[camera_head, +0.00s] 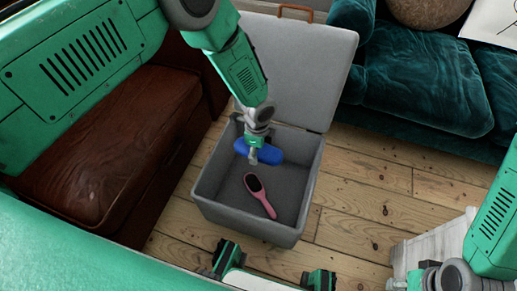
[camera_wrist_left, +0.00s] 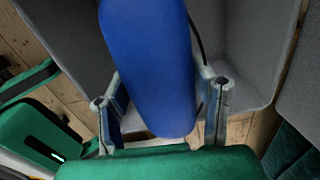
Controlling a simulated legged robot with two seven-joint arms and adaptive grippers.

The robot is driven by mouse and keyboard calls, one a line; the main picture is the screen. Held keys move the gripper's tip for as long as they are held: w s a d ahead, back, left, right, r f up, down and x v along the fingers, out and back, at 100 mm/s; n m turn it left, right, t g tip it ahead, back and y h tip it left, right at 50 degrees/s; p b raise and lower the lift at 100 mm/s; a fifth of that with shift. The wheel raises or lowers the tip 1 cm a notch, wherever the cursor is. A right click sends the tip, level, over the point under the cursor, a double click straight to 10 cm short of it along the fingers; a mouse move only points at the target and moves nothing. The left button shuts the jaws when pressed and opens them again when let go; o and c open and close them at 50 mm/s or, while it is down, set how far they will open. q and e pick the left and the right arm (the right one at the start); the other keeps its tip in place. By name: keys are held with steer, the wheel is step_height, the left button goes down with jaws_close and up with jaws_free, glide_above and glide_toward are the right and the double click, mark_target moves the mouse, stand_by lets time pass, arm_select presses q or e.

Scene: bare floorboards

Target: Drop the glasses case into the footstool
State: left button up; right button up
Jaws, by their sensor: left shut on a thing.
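The blue glasses case (camera_head: 268,154) is over the open grey footstool (camera_head: 250,224), near its back left inside. My left gripper (camera_head: 253,154) is shut on the case, which also shows large between the fingers in the left wrist view (camera_wrist_left: 150,65). The footstool's lid (camera_head: 300,70) stands raised at the back. A pink hairbrush (camera_head: 260,195) lies on the footstool's floor. How far the case is above that floor is hard to tell. My right arm shows at the right edge, but its fingertips are not clearly visible.
A brown leather seat (camera_head: 105,150) stands left of the footstool. A teal sofa (camera_head: 420,80) is at the back right. A pale wooden piece (camera_head: 430,250) stands at the lower right. Bare floorboards (camera_head: 360,200) lie between.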

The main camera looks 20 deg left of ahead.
mark_target(258, 156)
arm_select(q)
step_height(258, 156, down, 3)
steer(key=shift+f+b, duration=0.2)
steer(key=shift+b, duration=0.85)
steer(key=o, duration=1.3)
steer(key=shift+c, duration=0.2)
steer(key=shift+r, duration=0.2)
step_height(258, 156, up, 12)
steer(key=shift+f, duration=0.2)
